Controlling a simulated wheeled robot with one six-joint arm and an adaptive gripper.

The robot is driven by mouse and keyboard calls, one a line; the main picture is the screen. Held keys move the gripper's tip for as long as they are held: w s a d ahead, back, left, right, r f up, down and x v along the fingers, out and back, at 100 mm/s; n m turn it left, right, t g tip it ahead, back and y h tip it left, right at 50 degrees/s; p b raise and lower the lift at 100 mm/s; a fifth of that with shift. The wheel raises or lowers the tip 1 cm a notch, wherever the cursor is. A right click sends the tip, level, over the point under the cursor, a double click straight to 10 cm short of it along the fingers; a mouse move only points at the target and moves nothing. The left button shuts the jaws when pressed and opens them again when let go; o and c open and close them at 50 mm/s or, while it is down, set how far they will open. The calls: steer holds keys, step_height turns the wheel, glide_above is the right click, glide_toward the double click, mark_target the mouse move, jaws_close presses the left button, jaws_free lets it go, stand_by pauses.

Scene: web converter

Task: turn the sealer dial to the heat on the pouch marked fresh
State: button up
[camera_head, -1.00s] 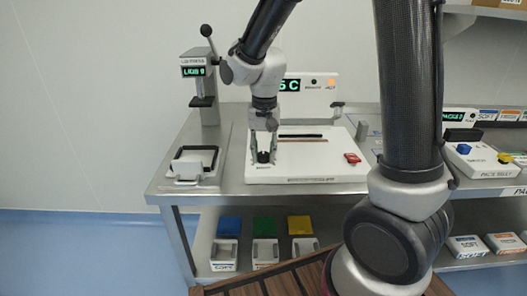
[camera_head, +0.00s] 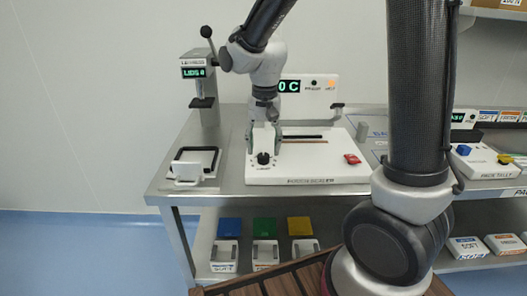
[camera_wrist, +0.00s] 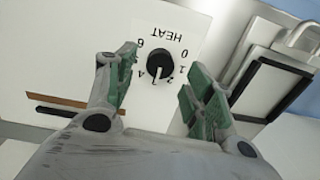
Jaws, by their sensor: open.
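The sealer (camera_head: 315,160) is a white box on the steel bench, with a black heat dial (camera_head: 263,158) at its front left. In the wrist view the dial (camera_wrist: 160,62) sits under the word HEAT, ringed by numbers that appear upside down; its white mark points to about 2 or 3, I cannot tell exactly. My gripper (camera_head: 264,143) is open above the dial. In the wrist view its green-padded fingers (camera_wrist: 160,72) stand on either side of the dial, apart from it. No pouch marked fresh can be made out.
A lit display (camera_head: 289,86) behind the sealer ends in "0 C", partly hidden by my arm. A lever press (camera_head: 203,88) and a black-framed tray (camera_head: 196,163) stand left. A red switch (camera_head: 352,159) is on the sealer's right. A pack tally box (camera_head: 485,163) is farther right.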

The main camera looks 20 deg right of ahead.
mark_target(264, 155)
step_height(264, 155, up, 9)
stand_by(0.6)
steer(key=s+d+r+n+t, duration=0.1)
steer(key=s+d+n+t, duration=0.1)
steer(key=s+d, duration=0.5)
steer(key=s+d+r+n+t, duration=0.2)
steer(key=s+d, duration=0.5)
steer(key=s, duration=0.5)
steer(key=shift+d+r, duration=0.3)
steer(key=shift+d, duration=0.1)
